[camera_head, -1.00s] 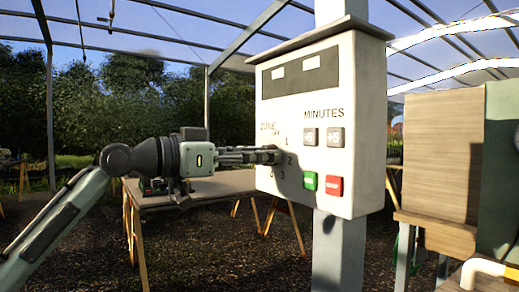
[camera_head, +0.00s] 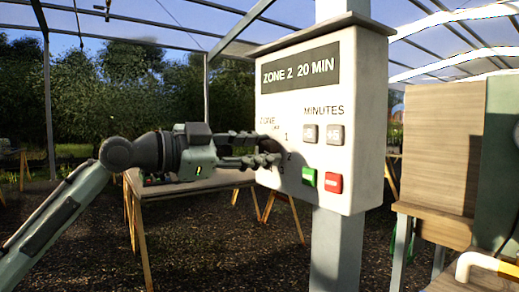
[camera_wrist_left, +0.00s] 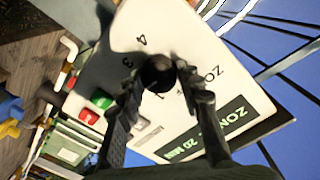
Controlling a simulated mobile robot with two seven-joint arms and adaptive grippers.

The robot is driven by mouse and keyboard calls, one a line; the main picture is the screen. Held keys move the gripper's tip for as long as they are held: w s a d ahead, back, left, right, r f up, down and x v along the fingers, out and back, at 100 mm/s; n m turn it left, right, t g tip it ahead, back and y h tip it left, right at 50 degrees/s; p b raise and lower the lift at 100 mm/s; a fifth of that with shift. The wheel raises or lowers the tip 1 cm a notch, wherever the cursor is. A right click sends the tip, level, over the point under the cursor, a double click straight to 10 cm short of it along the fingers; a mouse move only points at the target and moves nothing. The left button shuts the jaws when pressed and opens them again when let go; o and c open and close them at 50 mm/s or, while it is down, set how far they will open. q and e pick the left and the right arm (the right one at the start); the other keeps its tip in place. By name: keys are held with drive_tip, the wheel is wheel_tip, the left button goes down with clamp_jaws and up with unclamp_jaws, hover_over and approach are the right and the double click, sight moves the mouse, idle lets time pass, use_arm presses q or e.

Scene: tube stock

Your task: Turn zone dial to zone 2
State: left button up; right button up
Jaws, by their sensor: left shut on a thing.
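A white control box (camera_head: 345,180) is on a post, its display (camera_head: 300,70) reading "ZONE 2 20 MIN". The box also fills the middle of the left wrist view (camera_wrist_left: 190,40). My left gripper (camera_head: 268,150) reaches the zone dial from the left, its fingers rolled so that one is above the other. In the left wrist view the dark round dial (camera_wrist_left: 158,73) sits between the fingertips, and the gripper is shut on it. The dial's pointer is hidden by the fingers in the head view. My right gripper is not in view.
Two grey minute buttons (camera_head: 322,134), a green button (camera_head: 309,177) and a red button (camera_head: 333,183) are right of the dial. A wooden table (camera_head: 180,188) stands behind my left arm. A wooden panel (camera_head: 440,145) is at the right.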

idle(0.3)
use_arm(q)
drive_tip(key=o, duration=1.2)
drive_tip(key=shift+c, duration=0.2)
drive_tip(key=v, duration=1.2)
